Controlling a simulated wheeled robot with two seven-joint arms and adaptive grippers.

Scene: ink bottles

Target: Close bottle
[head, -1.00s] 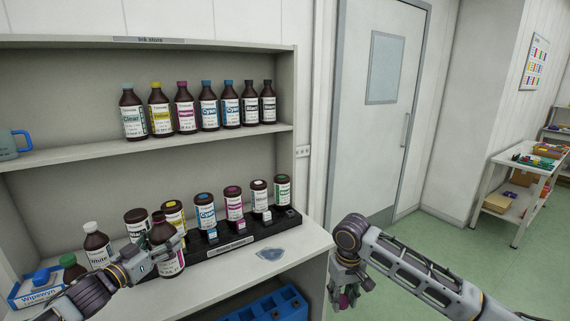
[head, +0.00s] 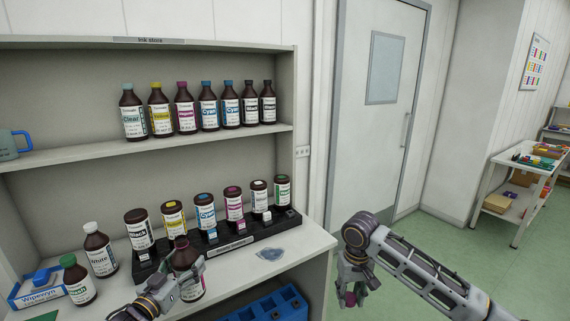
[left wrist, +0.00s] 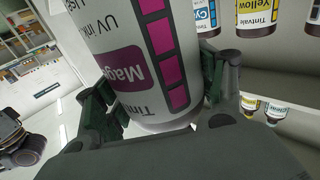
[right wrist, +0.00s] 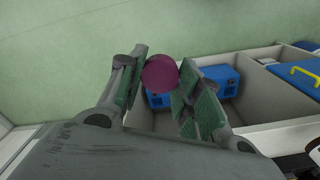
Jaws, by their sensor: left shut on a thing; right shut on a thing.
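A brown bottle with a white and magenta label (head: 184,258) is held upright in my left gripper (head: 188,284), in front of the lower shelf rack. Its dark neck shows no coloured cap in the head view. The Magenta label (left wrist: 135,70) fills the left wrist view, between the two fingers. My right gripper (head: 352,291) is shut on a round magenta cap (right wrist: 160,73), which also shows in the head view (head: 349,299). The right gripper is well to the right of the bottle, in front of the door. The bottle's opening is hidden in the left wrist view.
A black rack (head: 236,241) holds several inverted ink bottles. A white-capped bottle (head: 99,252), a green-capped bottle (head: 78,283) and a wipes box (head: 38,286) stand left. Blue bins (head: 268,306) sit below.

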